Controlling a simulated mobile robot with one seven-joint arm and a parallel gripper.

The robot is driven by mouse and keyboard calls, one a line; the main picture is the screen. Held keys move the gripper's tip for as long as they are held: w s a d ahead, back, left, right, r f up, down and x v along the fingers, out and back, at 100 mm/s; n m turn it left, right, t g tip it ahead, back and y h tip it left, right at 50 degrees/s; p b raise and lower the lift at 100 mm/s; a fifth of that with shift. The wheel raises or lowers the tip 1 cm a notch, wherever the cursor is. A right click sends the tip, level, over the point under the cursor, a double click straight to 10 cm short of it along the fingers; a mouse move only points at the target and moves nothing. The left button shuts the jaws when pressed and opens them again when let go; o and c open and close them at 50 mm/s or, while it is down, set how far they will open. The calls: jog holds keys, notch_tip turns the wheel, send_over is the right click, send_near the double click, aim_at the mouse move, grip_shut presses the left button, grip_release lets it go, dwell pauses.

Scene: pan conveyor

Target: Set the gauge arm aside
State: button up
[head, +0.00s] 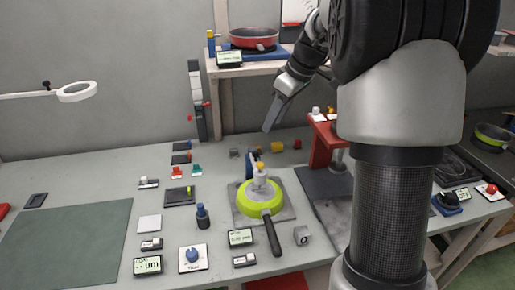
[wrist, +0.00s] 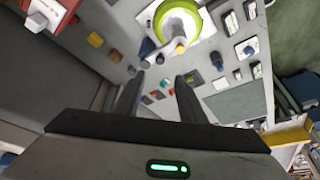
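A green pan (head: 244,203) with a dark handle sits on a square grey plate (head: 285,212) on the bench. A pale grey arm (head: 260,184) with a yellow knob (head: 260,166) reaches over the pan; it looks like the gauge arm. A blue part stands just behind it. In the wrist view the pale arm (wrist: 164,50) crosses the pan's edge (wrist: 191,35), with the yellow knob (wrist: 181,47) at its near end. My gripper (head: 268,127) is above and behind the pan, apart from the arm. Its two fingers (wrist: 157,80) are spread with nothing between them.
A red stand (head: 322,143) is right of the pan. A shelf with a red pan (head: 254,38) is behind. Displays, a blue-knobbed box (head: 193,257) and a dark bottle-like item (head: 202,215) lie left and in front. The green mat (head: 65,238) at left is clear.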

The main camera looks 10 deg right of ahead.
aim_at(257, 152)
jog(key=b+x, duration=0.1)
jog(key=x, duration=1.2)
jog(key=shift+f, duration=0.15)
grip_shut()
